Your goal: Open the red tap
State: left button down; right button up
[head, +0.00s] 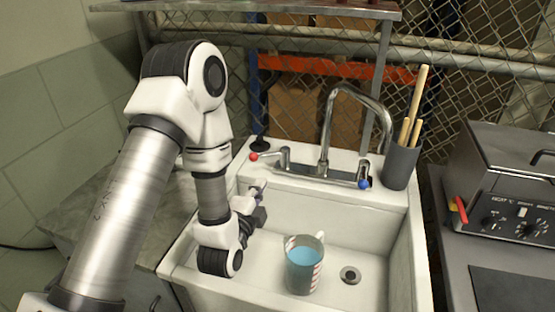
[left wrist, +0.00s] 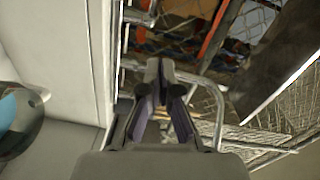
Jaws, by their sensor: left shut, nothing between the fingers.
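The red tap (head: 254,156) is a red-tipped chrome lever at the left end of the faucet base, on the sink's back ledge. Its lever points left. My left gripper (head: 256,189) is low at the back left of the sink basin, below the red tap and apart from it. Its fingers are shut and empty, and they show together in the left wrist view (left wrist: 165,75). A chrome fitting (left wrist: 138,16) shows beyond the fingertips there. My right gripper is not in view.
A mug (head: 302,270) of blue liquid stands in the sink (head: 335,212), right of my wrist. The tall spout (head: 325,130) and a blue-tipped tap (head: 364,183) are to the right of the red tap. A grey holder (head: 400,165) with wooden sticks stands at the back right corner.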

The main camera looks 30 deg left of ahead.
aim_at(257, 158)
pick_arm(q)
jog(key=w+a+f+p, duration=0.1)
jog(key=w+a+p, duration=0.2)
jog(key=w+a, duration=0.3)
jog(key=x, duration=0.3)
jog(key=shift+w+d, duration=0.2)
jog(key=shift+w, duration=0.15)
jog(key=shift+f, duration=0.1)
jog(key=shift+w+a+p, duration=0.25)
jog(key=shift+a+p, duration=0.55)
jog(key=shift+a, duration=0.05)
